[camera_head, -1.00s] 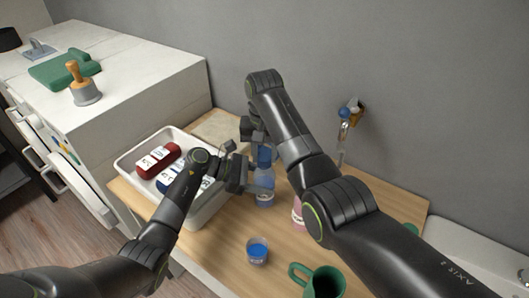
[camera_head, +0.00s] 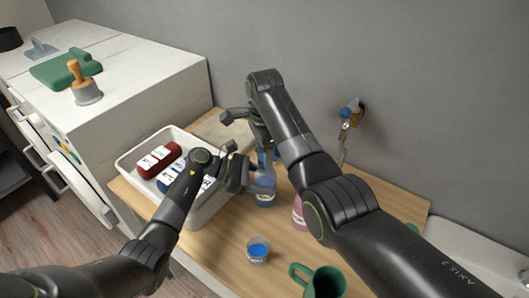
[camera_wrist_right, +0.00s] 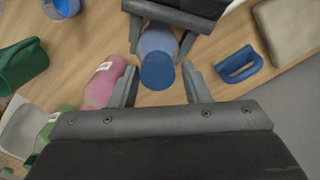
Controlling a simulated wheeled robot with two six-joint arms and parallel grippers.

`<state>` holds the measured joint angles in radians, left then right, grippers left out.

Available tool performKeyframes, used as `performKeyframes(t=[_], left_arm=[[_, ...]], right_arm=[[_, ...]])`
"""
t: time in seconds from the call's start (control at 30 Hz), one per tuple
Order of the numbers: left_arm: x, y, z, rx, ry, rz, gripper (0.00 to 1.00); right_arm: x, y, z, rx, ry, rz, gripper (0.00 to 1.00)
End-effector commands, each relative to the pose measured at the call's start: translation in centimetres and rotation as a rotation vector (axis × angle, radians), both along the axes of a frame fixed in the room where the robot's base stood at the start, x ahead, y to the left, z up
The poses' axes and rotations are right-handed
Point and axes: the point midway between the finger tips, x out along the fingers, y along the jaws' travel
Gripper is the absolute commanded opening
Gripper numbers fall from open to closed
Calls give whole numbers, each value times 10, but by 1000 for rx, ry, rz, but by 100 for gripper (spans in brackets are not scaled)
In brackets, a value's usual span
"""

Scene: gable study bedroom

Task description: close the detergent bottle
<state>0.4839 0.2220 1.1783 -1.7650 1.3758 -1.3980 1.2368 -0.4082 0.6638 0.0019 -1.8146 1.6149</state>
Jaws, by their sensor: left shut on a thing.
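The detergent bottle (camera_head: 265,198), translucent blue, stands upright on the wooden table, partly hidden by my arms. In the right wrist view its darker blue cap (camera_wrist_right: 157,73) sits on top of the bottle's paler body (camera_wrist_right: 157,42); whether it is fully tight I cannot tell. My left gripper (camera_head: 250,182) is shut on the bottle's body from the left. My right gripper (camera_wrist_right: 160,80) is open above the bottle, one finger on each side of the cap with gaps visible.
A white tray (camera_head: 205,212) with red (camera_head: 157,160) and blue bottles stands left. A pink bottle (camera_wrist_right: 104,82), a small cup with blue contents (camera_head: 257,251) and a green mug (camera_head: 325,283) are nearby. A blue handled object (camera_wrist_right: 240,66) lies beside the right finger. The wall is close behind.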

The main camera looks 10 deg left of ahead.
Motion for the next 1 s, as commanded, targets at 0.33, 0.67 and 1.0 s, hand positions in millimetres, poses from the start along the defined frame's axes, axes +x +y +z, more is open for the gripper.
performKeyframes(t=[0.33, 0.67, 1.0], left_arm=[[1, 0, 0, 0, 1, 3, 0], [1, 1, 0, 1, 1, 4, 0], [1, 1, 0, 1, 1, 4, 0]], right_arm=[[-1, -1, -1, -3, 4, 1, 58], [0, 0, 40, -2, 0, 2, 58], [0, -1, 74, -2, 3, 1, 58]])
